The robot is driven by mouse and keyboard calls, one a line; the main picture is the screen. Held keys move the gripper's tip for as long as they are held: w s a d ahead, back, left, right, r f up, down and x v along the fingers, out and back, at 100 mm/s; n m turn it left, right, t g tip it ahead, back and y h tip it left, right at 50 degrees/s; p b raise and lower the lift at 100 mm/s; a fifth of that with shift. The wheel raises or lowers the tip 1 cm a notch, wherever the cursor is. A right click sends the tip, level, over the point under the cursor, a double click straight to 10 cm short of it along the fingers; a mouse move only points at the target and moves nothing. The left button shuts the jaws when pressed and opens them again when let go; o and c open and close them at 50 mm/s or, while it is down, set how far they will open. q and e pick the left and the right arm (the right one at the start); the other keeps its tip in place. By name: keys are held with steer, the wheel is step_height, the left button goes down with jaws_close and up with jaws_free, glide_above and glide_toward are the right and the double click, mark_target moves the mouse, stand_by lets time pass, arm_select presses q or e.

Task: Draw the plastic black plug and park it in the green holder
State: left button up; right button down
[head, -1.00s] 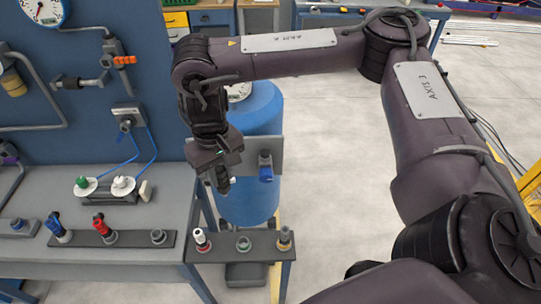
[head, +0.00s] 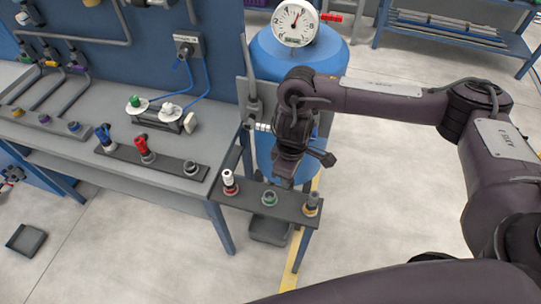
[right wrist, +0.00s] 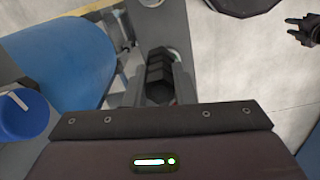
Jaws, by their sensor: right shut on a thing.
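In the right wrist view, a black ribbed plug (right wrist: 160,78) sits between the fingers of my right gripper (right wrist: 162,88), which is shut on it. In the head view my right gripper (head: 286,180) hangs over the rear edge of the small rack; the plug is not clear there. The green holder (head: 269,198) is an empty ring in the middle of that rack, just below and left of the gripper. The plug appears apart from it. My left gripper (right wrist: 300,28) seems to show in the right wrist view's upper right corner, its fingers apart and empty.
The rack (head: 245,199) also holds a white-topped plug (head: 228,181) on the left and a grey plug (head: 311,204) in an orange-ringed holder on the right. A blue tank (head: 290,65) stands close behind. The workbench (head: 75,150) with red and blue plugs is left.

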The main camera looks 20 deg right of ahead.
steer(key=n, duration=0.3)
steer(key=shift+w+a+r, duration=0.1)
steer(key=shift+a+r, duration=0.15)
steer(key=shift+a, duration=0.05)
steer(key=n, duration=0.1)
steer(key=n+p, duration=0.1)
steer(key=n, duration=0.1)
steer(key=r+n, duration=0.1)
steer(key=n, duration=0.1)
steer(key=shift+w+a+p, duration=0.2)
steer(key=shift+a+p, duration=0.15)
steer(key=shift+p, duration=0.05)
steer(key=w+a+r+n+p, duration=0.1)
steer(key=a+r+n+p, duration=0.1)
steer(key=n, duration=0.9)
steer(key=w+a+r+n+p, duration=0.1)
steer(key=r+n+p, duration=0.15)
steer(key=n, duration=0.85)
step_height(320, 180, down, 10)
steer(key=b, duration=0.8)
steer(key=shift+s+b, duration=0.15)
steer(key=shift+b, duration=0.2)
steer(key=shift+a+f+b, duration=0.1)
steer(key=shift+f+b, duration=1.35)
steer(key=shift+f, duration=0.15)
steer(key=c, duration=1.1)
jaws_free()
